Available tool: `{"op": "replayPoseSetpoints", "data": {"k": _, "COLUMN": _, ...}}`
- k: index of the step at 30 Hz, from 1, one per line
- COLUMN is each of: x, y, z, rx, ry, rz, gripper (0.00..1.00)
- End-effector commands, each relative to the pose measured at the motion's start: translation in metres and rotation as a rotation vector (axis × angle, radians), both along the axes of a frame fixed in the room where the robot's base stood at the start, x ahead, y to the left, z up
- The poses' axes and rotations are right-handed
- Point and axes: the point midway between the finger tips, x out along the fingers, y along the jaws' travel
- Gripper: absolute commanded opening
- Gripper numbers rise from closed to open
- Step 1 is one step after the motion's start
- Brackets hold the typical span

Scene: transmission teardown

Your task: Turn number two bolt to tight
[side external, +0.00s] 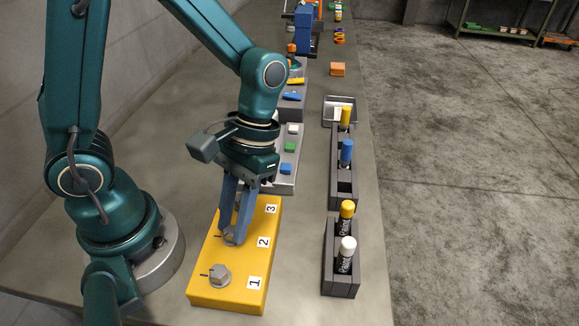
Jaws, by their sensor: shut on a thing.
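A yellow block (232,291) lies on the grey table in front of my arm, with labels 1, 2 and 3 along its right side. A grey bolt (219,275) stands beside label 1 (254,283), with a short dark mark on the block to its left. The number two bolt (230,238) sits beside label 2 (263,241), with a similar dark mark to its left. My gripper (231,236) points down, its blue fingers shut on the number two bolt, partly covering it. The bolt by label 3 (271,209) is hidden behind my fingers.
Dark holders (341,284) with white- and yellow-capped paint tubes stand right of the block. Another holder (343,180) with blue and yellow tubes is behind. A grey tray (283,182) with small coloured blocks lies beyond my gripper. The table's right edge is clear.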

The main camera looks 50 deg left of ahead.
Motion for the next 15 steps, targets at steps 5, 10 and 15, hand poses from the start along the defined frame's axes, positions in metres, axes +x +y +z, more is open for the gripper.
{"op": "replayPoseSetpoints", "data": {"k": 5, "x": 0.0003, "y": -0.0020, "z": 0.0001, "rx": 0.001, "ry": 0.000, "rz": -0.173, "gripper": 0.00}}
{"op": "replayPoseSetpoints", "data": {"k": 10, "x": -0.0001, "y": -0.0035, "z": 0.0000, "rx": 0.001, "ry": 0.001, "rz": -0.335, "gripper": 0.00}}
{"op": "replayPoseSetpoints", "data": {"k": 15, "x": -0.0005, "y": -0.0048, "z": 0.0002, "rx": 0.000, "ry": 0.001, "rz": -0.496, "gripper": 0.00}}
